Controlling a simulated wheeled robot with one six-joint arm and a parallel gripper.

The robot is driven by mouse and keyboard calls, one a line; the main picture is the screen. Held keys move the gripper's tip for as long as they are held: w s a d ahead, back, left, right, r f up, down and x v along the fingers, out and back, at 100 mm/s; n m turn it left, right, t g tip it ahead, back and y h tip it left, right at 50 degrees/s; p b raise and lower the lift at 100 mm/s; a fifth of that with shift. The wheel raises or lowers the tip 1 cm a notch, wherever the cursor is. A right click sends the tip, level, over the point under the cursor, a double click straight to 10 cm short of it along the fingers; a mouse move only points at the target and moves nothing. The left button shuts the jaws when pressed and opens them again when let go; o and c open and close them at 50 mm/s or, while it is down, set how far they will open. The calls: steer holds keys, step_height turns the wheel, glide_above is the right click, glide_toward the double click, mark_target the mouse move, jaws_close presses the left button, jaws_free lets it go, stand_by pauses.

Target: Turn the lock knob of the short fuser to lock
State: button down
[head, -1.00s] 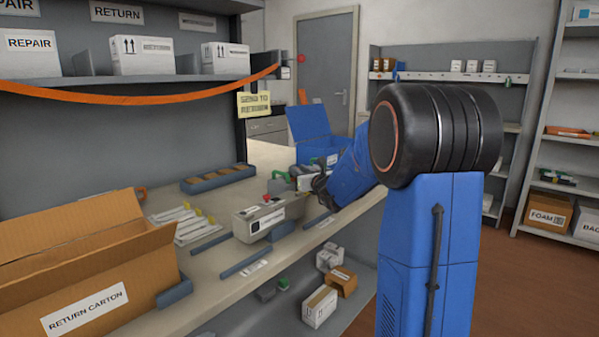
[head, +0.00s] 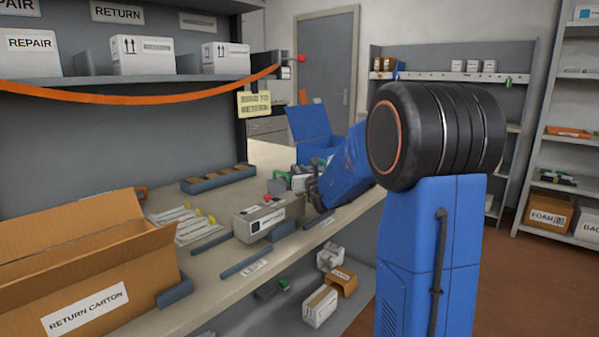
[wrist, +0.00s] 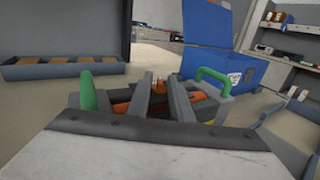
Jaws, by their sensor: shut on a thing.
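A dark fuser with green handles sits on the bench; in the wrist view its left green handle (wrist: 88,90) and right green handle (wrist: 212,78) stand on either side of my gripper (wrist: 160,88). In the head view my gripper (head: 314,187) is at the fuser, which is mostly hidden behind the arm. The grey fingers are shut on a small orange piece (wrist: 158,86), seemingly the lock knob. More orange parts show low between the handles. The knob's turn angle and any lock mark cannot be read.
A beige unit (head: 258,222) with a red knob stands left of my gripper. A blue open bin (head: 312,138) is behind the fuser. A parts tray (head: 218,178), a return carton (head: 95,270) and low grey bench rails lie to the left.

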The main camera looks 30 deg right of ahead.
steer(key=c, duration=1.9)
jaws_free()
step_height(320, 180, up, 10)
